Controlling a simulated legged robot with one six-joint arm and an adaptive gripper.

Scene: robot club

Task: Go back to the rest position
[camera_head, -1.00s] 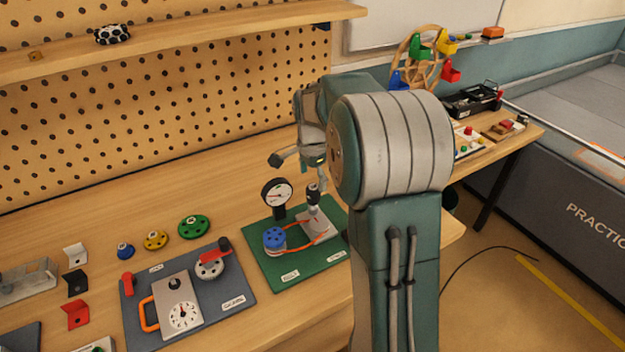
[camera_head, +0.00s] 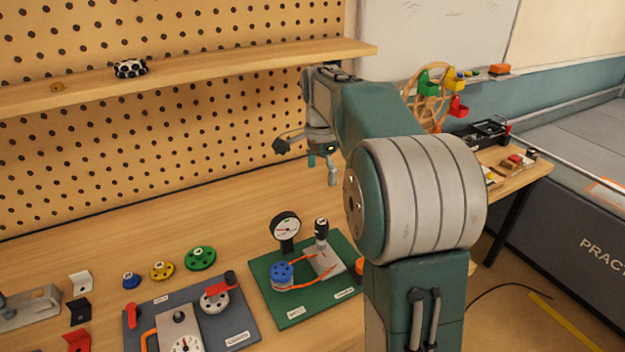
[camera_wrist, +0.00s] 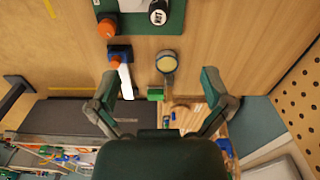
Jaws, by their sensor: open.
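My gripper (camera_head: 322,172) is raised above the bench, in front of the pegboard, beyond and above the green board. In the wrist view my gripper (camera_wrist: 158,84) shows two spread fingers with nothing between them. The green board (camera_head: 268,303) lies on the bench and bears a dial gauge (camera_head: 286,228), a blue knob (camera_head: 282,272) with an orange band, and a black-topped post (camera_head: 322,232). My gripper is clear of all of these.
A grey board (camera_head: 238,330) with a dial box and crank lies left of the green board. Blue, yellow and green (camera_head: 200,258) wheels sit behind it. A shelf (camera_head: 220,67) juts out above the bench, close to my upper arm. A toy wheel (camera_head: 425,95) stands at the right.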

